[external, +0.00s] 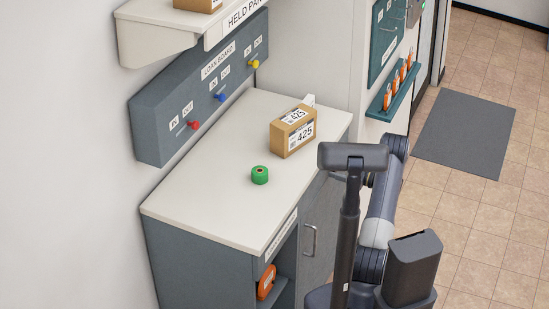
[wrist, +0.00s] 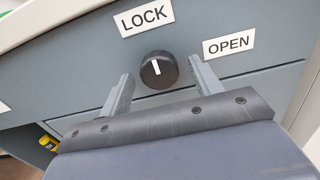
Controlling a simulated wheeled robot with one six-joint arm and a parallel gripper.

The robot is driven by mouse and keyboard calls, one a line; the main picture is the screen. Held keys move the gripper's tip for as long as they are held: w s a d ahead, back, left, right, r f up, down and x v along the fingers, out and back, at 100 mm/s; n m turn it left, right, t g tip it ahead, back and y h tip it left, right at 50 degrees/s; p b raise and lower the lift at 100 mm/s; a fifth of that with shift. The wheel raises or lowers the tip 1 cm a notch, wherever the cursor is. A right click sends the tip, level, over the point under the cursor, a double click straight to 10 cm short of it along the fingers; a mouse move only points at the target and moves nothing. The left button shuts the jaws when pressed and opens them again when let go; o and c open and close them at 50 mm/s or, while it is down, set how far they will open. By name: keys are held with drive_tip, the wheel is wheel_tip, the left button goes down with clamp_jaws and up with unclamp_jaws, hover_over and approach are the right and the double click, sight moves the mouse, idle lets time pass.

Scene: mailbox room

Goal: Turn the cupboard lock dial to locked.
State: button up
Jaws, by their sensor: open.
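The lock dial (wrist: 152,75) is a round black knob on a grey panel in the wrist view. Its white mark stands nearly upright, with its upper end towards the LOCK label (wrist: 146,17) above. The OPEN label (wrist: 228,44) is to the right of the dial. My gripper (wrist: 161,68) is open, with one finger to the left of the dial and one to the right. Gaps show between the dial and both fingers, so it is not held. In the external view the dial and my gripper are hidden behind my own body and arm.
The cupboard counter (external: 200,185) carries a parcel (external: 294,134) and a green tape roll (external: 260,175). A cupboard door with a handle (external: 310,240) and an open shelf with an orange item (external: 266,283) are below. Tiled floor (external: 480,225) is open at right, with a grey mat (external: 463,132).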

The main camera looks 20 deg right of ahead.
drive_tip(key=shift+w+a, duration=0.15)
drive_tip(key=shift+w, duration=0.05)
drive_tip(key=c, duration=1)
drive_tip(key=shift+o, duration=0.2)
drive_tip(key=shift+m+p, duration=0.4)
drive_tip(key=shift+m, duration=0.2)
drive_tip(key=o, duration=1)
drive_tip(key=shift+c, duration=0.2)
